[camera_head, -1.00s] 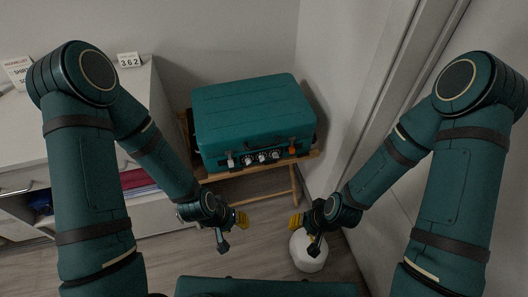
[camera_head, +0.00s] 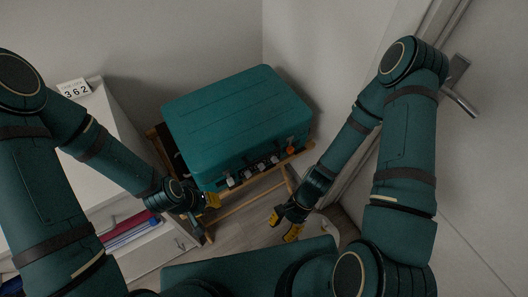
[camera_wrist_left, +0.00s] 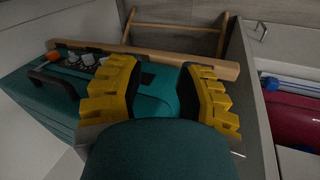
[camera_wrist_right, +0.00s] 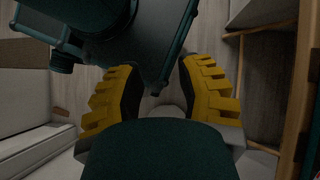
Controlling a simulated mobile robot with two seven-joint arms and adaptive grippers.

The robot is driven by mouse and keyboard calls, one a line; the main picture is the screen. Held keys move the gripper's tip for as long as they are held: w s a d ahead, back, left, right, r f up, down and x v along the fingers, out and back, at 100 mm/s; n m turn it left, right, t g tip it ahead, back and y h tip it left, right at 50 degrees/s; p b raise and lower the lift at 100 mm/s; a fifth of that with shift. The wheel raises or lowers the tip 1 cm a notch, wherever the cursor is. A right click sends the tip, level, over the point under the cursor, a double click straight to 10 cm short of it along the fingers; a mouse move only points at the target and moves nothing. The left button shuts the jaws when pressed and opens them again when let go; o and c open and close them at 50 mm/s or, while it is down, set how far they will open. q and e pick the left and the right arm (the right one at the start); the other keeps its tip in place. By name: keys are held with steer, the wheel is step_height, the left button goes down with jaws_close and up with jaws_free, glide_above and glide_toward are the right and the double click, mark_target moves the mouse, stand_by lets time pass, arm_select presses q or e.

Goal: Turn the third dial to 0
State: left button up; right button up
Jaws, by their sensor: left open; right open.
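A closed teal case (camera_head: 240,120) sits on a low wooden stand. Its front face carries a row of small dials (camera_head: 262,167), with a pale latch-like piece at the left end and an orange piece (camera_head: 290,151) at the right. The dials also show in the left wrist view (camera_wrist_left: 87,58); their numbers are too small to read. My left gripper (camera_head: 208,211) is open and empty, in front of the case's left front corner. My right gripper (camera_head: 285,225) is open and empty, lower and in front of the case's right part. Neither touches the case.
A card reading 362 (camera_head: 74,90) stands on the white cabinet (camera_head: 105,128) at left. Books (camera_head: 130,230) lie in its open cubby. The wooden stand (camera_head: 245,198) projects below the case. A door with a handle (camera_head: 460,100) is at right, behind my right arm.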

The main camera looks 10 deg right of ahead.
steer(key=s+a+m+y, duration=0.1)
steer(key=a+m+y, duration=0.2)
steer(key=m+y, duration=0.45)
steer(key=m+t+h+b, duration=0.1)
steer(key=m+t+h, duration=0.7)
steer(key=m+t, duration=1.95)
glide_toward(275, 162)
steer(key=w+r+m+g, duration=0.1)
steer(key=w+m+g, duration=0.1)
steer(key=w, duration=0.1)
steer(key=w+a+r+m+g+b, duration=0.1)
steer(key=w+r+m+g, duration=0.1)
steer(key=w+a+r+m+g+b, duration=0.1)
steer(key=w+g, duration=0.1)
steer(key=w, duration=0.1)
steer(key=shift+w+a+r+m, duration=0.1)
steer(key=shift+w+r+m, duration=0.2)
steer(key=shift+m, duration=0.1)
jaws_close()
steer(key=shift+r, duration=0.1)
